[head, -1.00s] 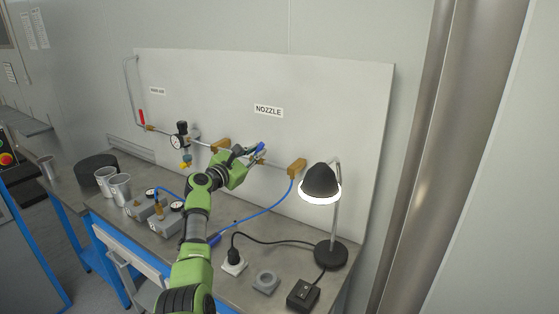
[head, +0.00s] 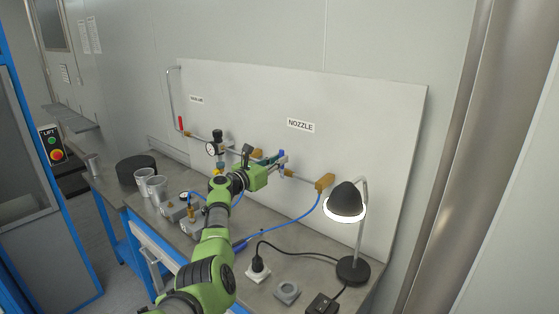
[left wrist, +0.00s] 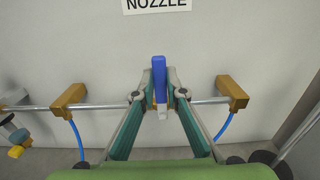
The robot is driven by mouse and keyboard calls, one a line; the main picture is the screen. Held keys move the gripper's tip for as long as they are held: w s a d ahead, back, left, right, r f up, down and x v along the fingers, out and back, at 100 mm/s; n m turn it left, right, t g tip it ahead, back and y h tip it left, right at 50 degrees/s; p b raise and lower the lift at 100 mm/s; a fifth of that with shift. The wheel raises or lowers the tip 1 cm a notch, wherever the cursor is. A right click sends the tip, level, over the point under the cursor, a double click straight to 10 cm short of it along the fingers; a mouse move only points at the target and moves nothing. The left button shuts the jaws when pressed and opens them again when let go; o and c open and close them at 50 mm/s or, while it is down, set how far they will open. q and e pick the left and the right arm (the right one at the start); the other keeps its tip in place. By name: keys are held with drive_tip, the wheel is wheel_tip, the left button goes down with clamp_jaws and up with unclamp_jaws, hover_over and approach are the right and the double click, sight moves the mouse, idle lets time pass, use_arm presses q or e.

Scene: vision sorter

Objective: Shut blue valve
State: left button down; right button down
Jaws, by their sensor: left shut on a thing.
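The blue valve handle (left wrist: 158,78) stands upright in the left wrist view, across the horizontal metal pipe (left wrist: 204,101) under the NOZZLE label. My left gripper (left wrist: 159,92) is shut on this handle, with one finger on each side of it. In the head view the handle (head: 282,153) shows as a small blue piece at the tip of my left gripper (head: 279,160). The valve body is mostly hidden behind the handle and fingers. My right gripper is in neither view.
Brown blocks hold the pipe, one at the right (head: 325,181). A pressure gauge (head: 211,149) and a red handle (head: 181,123) are further left. A black lamp (head: 346,197), cups (head: 158,187) and a blue hose (head: 290,221) are on or over the bench.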

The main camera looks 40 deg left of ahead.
use_arm(q)
drive_tip(key=c, duration=2)
unclamp_jaws()
drive_tip(key=shift+c, duration=0.2)
drive_tip(key=s+a, duration=0.1)
drive_tip(key=s, duration=1.1)
drive_tip(key=shift+f, duration=0.1)
